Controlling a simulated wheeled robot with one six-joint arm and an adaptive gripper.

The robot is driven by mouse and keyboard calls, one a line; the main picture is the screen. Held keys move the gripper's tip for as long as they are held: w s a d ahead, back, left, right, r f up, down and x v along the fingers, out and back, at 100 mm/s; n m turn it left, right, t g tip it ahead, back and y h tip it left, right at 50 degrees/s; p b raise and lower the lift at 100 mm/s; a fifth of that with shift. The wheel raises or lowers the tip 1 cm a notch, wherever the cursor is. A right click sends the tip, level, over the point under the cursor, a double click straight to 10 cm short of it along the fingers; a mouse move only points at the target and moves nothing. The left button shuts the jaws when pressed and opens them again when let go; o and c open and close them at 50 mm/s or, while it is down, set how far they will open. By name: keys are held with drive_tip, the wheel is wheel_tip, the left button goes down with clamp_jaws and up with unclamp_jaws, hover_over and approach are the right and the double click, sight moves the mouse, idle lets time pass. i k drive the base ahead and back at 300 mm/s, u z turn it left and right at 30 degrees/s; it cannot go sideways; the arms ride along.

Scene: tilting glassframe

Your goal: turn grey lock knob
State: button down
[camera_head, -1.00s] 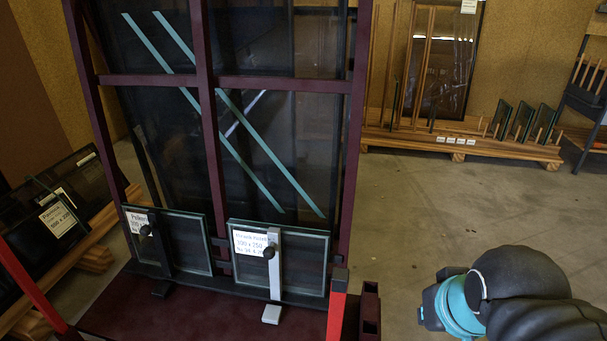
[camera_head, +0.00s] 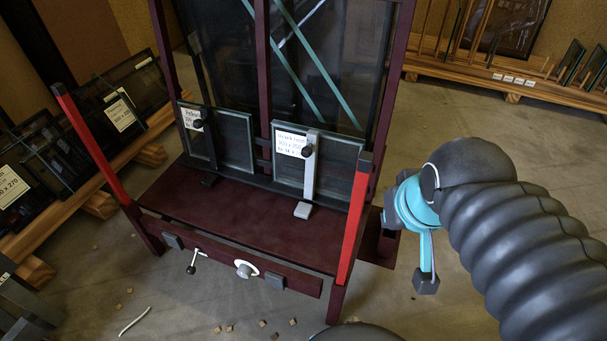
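A round grey lock knob (camera_head: 243,268) with a white ring around its base sits on the dark red front beam of the frame stand. My arm comes in from the right, with a black ribbed sleeve and a turquoise joint. A thin turquoise piece with a dark tip, which seems to be my gripper (camera_head: 426,282), hangs below that joint. It is to the right of the stand, well apart from the knob. Its fingers cannot be made out, and nothing is seen held.
A lever with a black ball (camera_head: 191,268) is left of the knob. Red posts (camera_head: 354,222) rise at both front corners of the stand. Glass panes (camera_head: 233,142) stand upright on its deck (camera_head: 250,222). Small blocks and a white strip (camera_head: 134,321) lie on the floor.

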sight(244, 271)
drive_tip(key=k, duration=1.4)
drive_tip(key=z, duration=0.6)
drive_tip(key=i, duration=0.5)
